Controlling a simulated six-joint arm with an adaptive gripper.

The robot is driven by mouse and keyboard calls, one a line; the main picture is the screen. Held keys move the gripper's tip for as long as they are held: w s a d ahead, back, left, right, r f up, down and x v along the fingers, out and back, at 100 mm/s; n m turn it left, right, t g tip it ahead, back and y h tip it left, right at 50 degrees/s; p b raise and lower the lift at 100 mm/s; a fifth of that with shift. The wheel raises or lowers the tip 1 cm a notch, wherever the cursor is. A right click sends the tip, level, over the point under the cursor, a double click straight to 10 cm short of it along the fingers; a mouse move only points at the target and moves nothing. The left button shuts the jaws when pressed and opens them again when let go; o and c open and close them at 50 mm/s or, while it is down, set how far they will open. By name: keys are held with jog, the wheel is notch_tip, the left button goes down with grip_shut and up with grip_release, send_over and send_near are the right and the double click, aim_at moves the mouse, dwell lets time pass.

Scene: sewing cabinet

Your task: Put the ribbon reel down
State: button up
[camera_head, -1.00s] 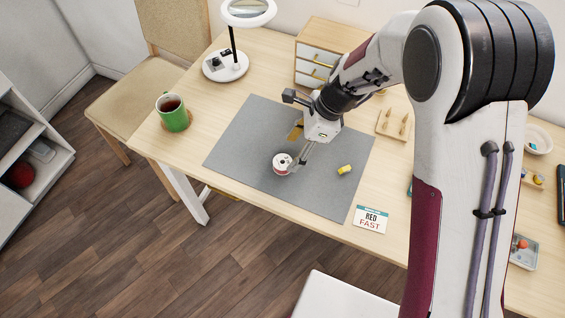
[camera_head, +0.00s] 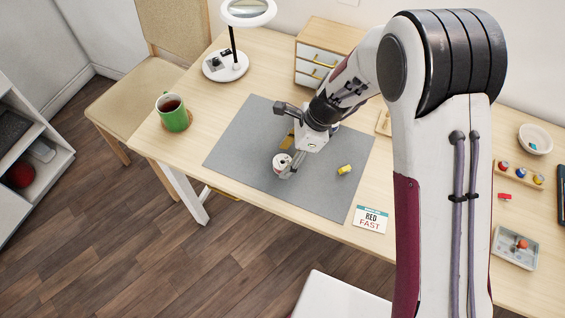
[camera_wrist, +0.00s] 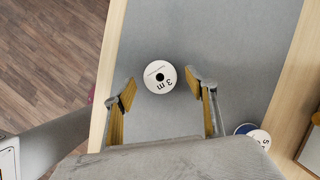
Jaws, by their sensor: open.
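The ribbon reel (camera_head: 281,163) is a small white-topped reel standing on the grey mat (camera_head: 240,140). In the wrist view its round white face (camera_wrist: 160,77), marked "3 m", shows just beyond the fingertips. My gripper (camera_head: 291,172) is close beside the reel, low over the mat. In the wrist view my gripper (camera_wrist: 162,85) has its two yellow-padded fingers wide apart, with nothing held between them. The reel looks upright and clear of both fingers.
A yellow spool (camera_head: 345,169) lies on the mat right of my gripper. Another reel (camera_wrist: 252,135) shows at the wrist view's lower right. A "RED FAST" card (camera_head: 370,219) lies at the front edge. A green mug (camera_head: 173,112) and lamp (camera_head: 227,66) stand left.

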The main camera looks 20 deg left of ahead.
jog(key=shift+x, duration=0.85)
jog(key=c, duration=1.1)
jog(key=shift+c, duration=0.2)
notch_tip(320, 180, up, 10)
dwell(0.3)
